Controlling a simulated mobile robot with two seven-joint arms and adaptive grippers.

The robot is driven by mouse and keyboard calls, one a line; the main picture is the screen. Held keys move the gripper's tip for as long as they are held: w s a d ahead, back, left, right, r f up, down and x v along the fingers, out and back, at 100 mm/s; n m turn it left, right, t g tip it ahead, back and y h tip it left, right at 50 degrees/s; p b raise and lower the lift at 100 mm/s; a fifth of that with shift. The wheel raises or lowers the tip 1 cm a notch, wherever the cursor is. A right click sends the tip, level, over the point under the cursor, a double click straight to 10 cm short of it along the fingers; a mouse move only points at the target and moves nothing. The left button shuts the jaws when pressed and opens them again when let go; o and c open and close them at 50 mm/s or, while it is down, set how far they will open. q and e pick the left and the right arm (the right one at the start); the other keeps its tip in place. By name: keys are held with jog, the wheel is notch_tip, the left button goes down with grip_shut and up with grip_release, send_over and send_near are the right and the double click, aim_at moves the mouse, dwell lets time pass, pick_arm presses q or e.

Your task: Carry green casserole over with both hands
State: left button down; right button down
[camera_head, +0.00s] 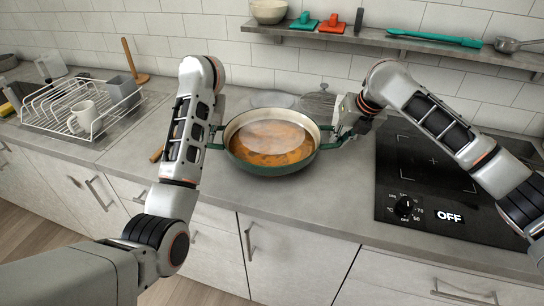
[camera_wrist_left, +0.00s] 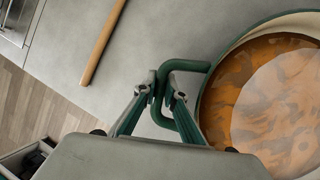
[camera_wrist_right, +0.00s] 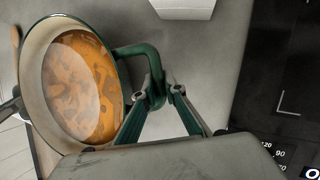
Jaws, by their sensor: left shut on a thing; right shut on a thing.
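The green casserole (camera_head: 270,170) has a cream inside and holds an orange-brown stew (camera_head: 262,156) with a pale, hazy round patch over it. It is level over the grey counter; I cannot tell whether its base touches. My left gripper (camera_wrist_left: 162,92) is shut on the left handle (camera_wrist_left: 187,67), largely hidden behind my left arm in the head view. My right gripper (camera_head: 345,130) is shut on the right handle, and the right wrist view shows its fingers around the green handle (camera_wrist_right: 137,50). The black hob (camera_head: 425,165) lies to the right, its display reading OFF.
A wire rack (camera_head: 62,122) with a white mug (camera_head: 85,116) stands far left. A wooden handle (camera_wrist_left: 103,42) lies left of the casserole. A shelf (camera_head: 400,42) with a bowl, brushes and a saucepan (camera_head: 518,45) runs above. Bare counter separates casserole and hob.

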pick_arm(q)
jog(key=shift+w+f+b, duration=0.1)
jog(key=shift+f+b, duration=0.25)
jog(key=shift+b, duration=0.1)
pick_arm(e)
jog(key=shift+w+a+f, duration=0.1)
jog(key=shift+f, duration=0.2)
pick_arm(q)
jog(key=c, duration=2.5)
grip_release()
jog(key=shift+f, duration=0.35)
pick_arm(e)
jog(key=c, duration=2.5)
grip_release()
jog(key=shift+f, duration=0.4)
pick_arm(q)
jog(key=o, duration=0.4)
jog(key=shift+r, duration=0.15)
pick_arm(e)
jog(key=o, duration=0.4)
jog(key=shift+r, duration=0.15)
pick_arm(q)
jog(key=shift+s+r, duration=0.1)
jog(key=shift+s, duration=0.15)
pick_arm(e)
jog(key=shift+s+r, duration=0.1)
jog(key=shift+s, duration=0.15)
jog(key=shift+w, duration=0.1)
